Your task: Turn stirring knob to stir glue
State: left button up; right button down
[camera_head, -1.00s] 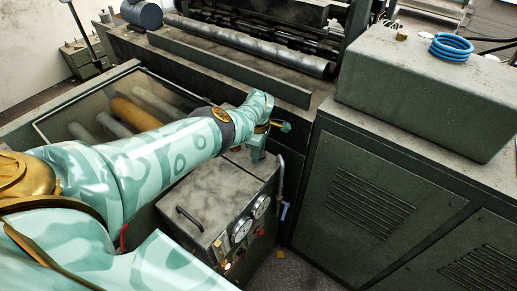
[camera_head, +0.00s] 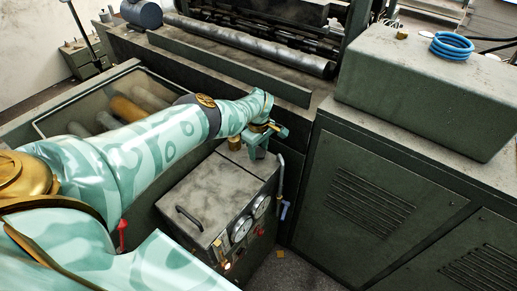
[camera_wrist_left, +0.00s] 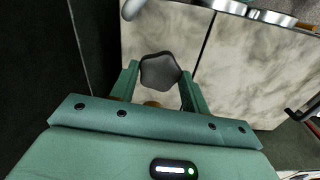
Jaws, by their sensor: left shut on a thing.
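The stirring knob (camera_wrist_left: 160,70) is a dark grey, lobed knob in the left wrist view. It sits between the two green fingers of my left gripper (camera_wrist_left: 160,78), which is shut on it. In the head view my left gripper (camera_head: 257,151) points down at the back right of the grey glue unit (camera_head: 200,190). The gripper and wrist hide the knob there. The glue itself is not visible. My right gripper is not in view.
The glue unit has a black handle (camera_head: 189,218), two round gauges (camera_head: 242,229) and a pipe (camera_head: 280,175) at its right. A red lever (camera_head: 122,234) stands to its left. A green cabinet (camera_head: 375,200) stands right, and rollers (camera_head: 245,45) run behind.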

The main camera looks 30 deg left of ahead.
aim_at(258, 152)
pick_arm(q)
jog(key=o, duration=1)
jog(key=shift+r, duration=0.1)
notch_tip(258, 152, up, 16)
jog(key=p, duration=1.5)
